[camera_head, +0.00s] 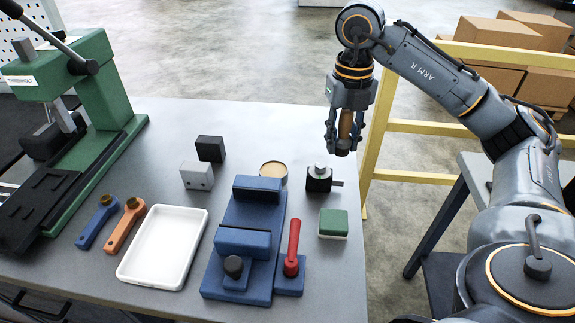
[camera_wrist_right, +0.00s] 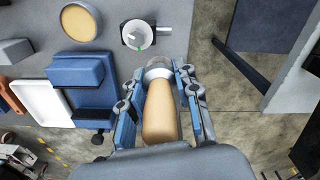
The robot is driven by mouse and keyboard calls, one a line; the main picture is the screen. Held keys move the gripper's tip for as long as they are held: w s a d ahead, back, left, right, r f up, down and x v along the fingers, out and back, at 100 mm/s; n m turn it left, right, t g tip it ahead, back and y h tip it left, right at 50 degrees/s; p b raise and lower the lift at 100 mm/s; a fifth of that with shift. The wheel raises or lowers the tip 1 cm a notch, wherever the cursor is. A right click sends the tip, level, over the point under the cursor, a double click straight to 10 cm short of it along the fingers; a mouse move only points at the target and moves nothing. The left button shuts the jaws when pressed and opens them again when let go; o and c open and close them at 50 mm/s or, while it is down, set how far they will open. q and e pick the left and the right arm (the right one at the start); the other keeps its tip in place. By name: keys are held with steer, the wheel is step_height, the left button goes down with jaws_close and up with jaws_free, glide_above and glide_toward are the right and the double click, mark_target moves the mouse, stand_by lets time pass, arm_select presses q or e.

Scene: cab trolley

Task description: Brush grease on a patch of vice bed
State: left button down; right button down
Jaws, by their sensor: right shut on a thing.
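The blue vice (camera_head: 240,235) lies on the grey bench, with two raised jaws and a black knob at its near end. It also shows in the right wrist view (camera_wrist_right: 83,72). A round tin with a tan top (camera_head: 273,172) stands behind its right side; the wrist view shows the tin's pale surface (camera_wrist_right: 80,21). My right gripper (camera_head: 345,140) is shut on a brush's wooden handle (camera_wrist_right: 158,115), held over the bench's right edge, clear of the tin. The handle's pale metallic end (camera_wrist_right: 158,71) shows between the fingers; bristles cannot be made out. My left gripper is not in view.
A small black fixture with a round top (camera_head: 319,178) stands right of the tin. A green block (camera_head: 333,222), red-handled tool (camera_head: 292,248), white tray (camera_head: 162,247) and green press (camera_head: 85,150) are around the vice. Yellow rails (camera_head: 430,141) stand beyond the right edge.

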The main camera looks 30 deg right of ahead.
stand_by(0.5)
steer(key=shift+w+a+r+p, duration=0.2)
steer(key=shift+w+p, duration=0.15)
steer(key=shift+p, duration=0.25)
steer(key=w+a+p, duration=0.4)
steer(key=w+p, duration=0.3)
steer(key=p, duration=0.9)
glide_above(274, 171)
step_height(274, 171, down, 4)
steer(key=shift+w+f+b, duration=0.1)
steer(key=shift+f+b, duration=1.8)
steer(key=shift+f, duration=1.05)
steer(key=shift+f+b, duration=0.5)
steer(key=shift+f, duration=0.05)
steer(key=shift+a, duration=0.1)
steer(key=shift+r+p, duration=0.8)
steer(key=shift+r, duration=0.3)
steer(key=shift+r+p, duration=1.5)
steer(key=shift+r, duration=0.95)
